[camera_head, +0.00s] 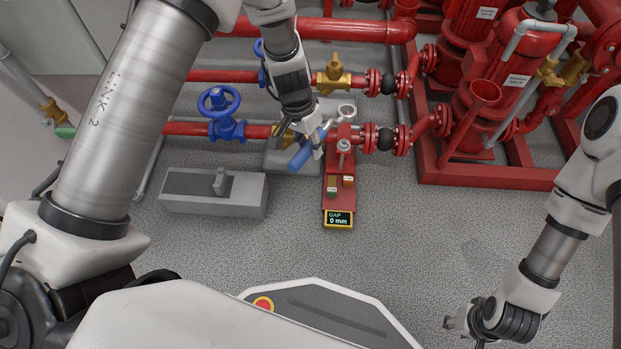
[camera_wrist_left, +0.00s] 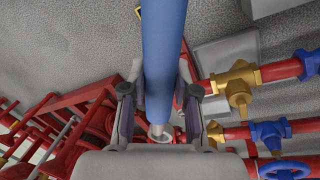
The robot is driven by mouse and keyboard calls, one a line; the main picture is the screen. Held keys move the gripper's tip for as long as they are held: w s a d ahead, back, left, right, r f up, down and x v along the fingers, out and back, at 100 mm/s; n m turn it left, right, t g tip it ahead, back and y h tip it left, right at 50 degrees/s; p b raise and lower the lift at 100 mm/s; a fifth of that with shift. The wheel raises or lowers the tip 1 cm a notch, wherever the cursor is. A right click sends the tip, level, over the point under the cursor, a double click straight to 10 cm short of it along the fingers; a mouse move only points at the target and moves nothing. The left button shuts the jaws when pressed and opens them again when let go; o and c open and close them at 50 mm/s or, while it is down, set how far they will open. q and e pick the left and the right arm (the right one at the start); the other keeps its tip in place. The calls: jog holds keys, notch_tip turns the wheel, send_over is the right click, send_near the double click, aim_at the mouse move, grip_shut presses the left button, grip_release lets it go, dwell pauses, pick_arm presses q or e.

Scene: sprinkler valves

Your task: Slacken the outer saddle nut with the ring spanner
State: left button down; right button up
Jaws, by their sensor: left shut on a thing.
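The ring spanner has a blue handle (camera_head: 301,156) and a silver ring end (camera_head: 346,110). In the left wrist view the handle (camera_wrist_left: 165,60) runs between the two fingers (camera_wrist_left: 160,105), with the grey metal end below. A silver saddle nut (camera_head: 343,146) stands on the red saddle, below the ring in the picture and apart from it. Whether the ring is around another nut cannot be told. My right gripper (camera_head: 464,324) is low at the right, away from the saddle; its fingers are unclear.
A gauge (camera_head: 339,219) reading "GAP 0 mm" ends the red plate (camera_head: 338,200). A grey box (camera_head: 213,192) lies left of it. Blue valve wheels (camera_head: 218,101), a brass valve (camera_head: 334,74) and red pipes (camera_head: 190,129) are close by. The floor in front is clear.

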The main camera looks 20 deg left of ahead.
pick_arm(q)
jog(key=shift+d+f+b, duration=0.1)
jog(key=shift+f+b, duration=0.35)
jog(key=shift+f, duration=1.05)
pick_arm(e)
jog(key=shift+f, duration=1.4)
pick_arm(q)
notch_tip(320, 180, down, 7)
jog(key=b, duration=0.5)
pick_arm(e)
notch_tip(320, 180, down, 5)
jog(key=shift+w, duration=0.15)
jog(key=shift+r, duration=0.15)
pick_arm(q)
jog(key=shift+f, duration=0.1)
